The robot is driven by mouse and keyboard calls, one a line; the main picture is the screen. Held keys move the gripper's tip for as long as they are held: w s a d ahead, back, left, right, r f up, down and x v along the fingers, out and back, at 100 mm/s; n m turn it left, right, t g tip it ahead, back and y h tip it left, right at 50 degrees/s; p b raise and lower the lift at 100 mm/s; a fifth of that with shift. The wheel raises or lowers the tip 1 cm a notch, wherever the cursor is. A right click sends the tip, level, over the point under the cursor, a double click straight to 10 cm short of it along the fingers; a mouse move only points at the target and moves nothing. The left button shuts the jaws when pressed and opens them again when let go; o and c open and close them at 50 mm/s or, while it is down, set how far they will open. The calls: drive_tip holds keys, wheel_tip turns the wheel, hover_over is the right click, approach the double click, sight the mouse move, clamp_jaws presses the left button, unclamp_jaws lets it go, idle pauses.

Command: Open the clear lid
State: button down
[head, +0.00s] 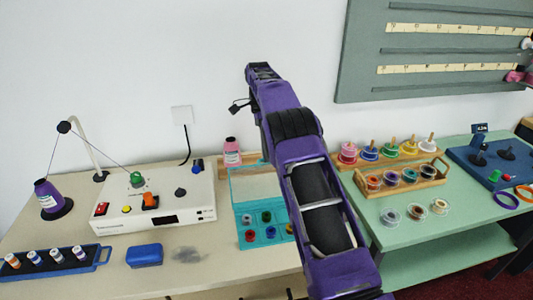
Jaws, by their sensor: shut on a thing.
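The clear lid (255,184) is a see-through, teal-tinted panel. It stands raised at the back of a small teal box (242,238), tilted up rather than lying flat over it. The box holds several coloured spools or caps in compartments. My purple arm crosses in front and covers the right part of the lid and box. I cannot make out my gripper's fingertips; they seem hidden behind the arm, so what they touch does not show.
A white instrument (120,232) with a thread post stands left of the box. A blue case (145,255) and a spool tray (55,265) lie in front. A pink bottle (232,151) stands behind the lid. The green table (430,245) at right holds a wooden spool tray.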

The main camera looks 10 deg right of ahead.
drive_tip(key=shift+f, duration=0.1)
drive_tip(key=c, duration=0.9)
unclamp_jaws()
drive_tip(key=shift+r, duration=0.2)
